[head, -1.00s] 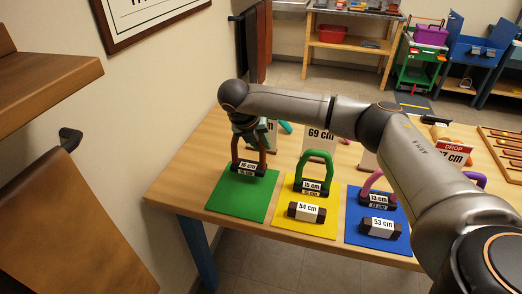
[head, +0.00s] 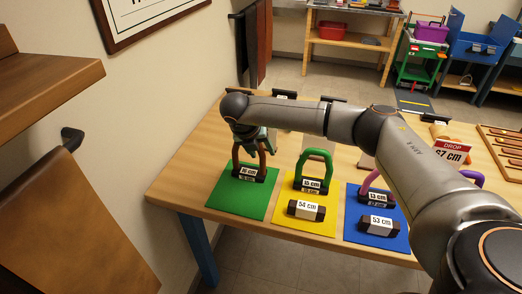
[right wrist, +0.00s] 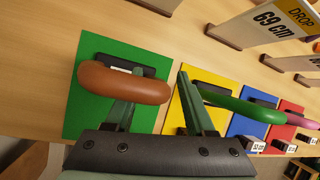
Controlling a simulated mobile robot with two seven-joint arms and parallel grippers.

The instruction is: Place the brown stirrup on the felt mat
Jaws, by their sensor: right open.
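The brown stirrup (head: 236,156) stands upright on the green felt mat (head: 240,203) at the left of the table, its dark labelled base toward the mat's far half. The right wrist view shows its brown arch (right wrist: 110,82) from above over the green mat (right wrist: 82,125). My right gripper (head: 262,146) is at the top of the stirrup. In the right wrist view its fingers (right wrist: 158,85) are spread apart. One finger is partly hidden by the brown arch; the other is beside it, near the yellow mat. My left gripper is not in view.
A green stirrup (head: 316,154) stands on a yellow mat (head: 290,224) to the right. A pink stirrup (head: 368,183) is on a blue mat (head: 360,236). A block lies at the front of each. A 69 cm sign (right wrist: 262,28) stands behind the mats.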

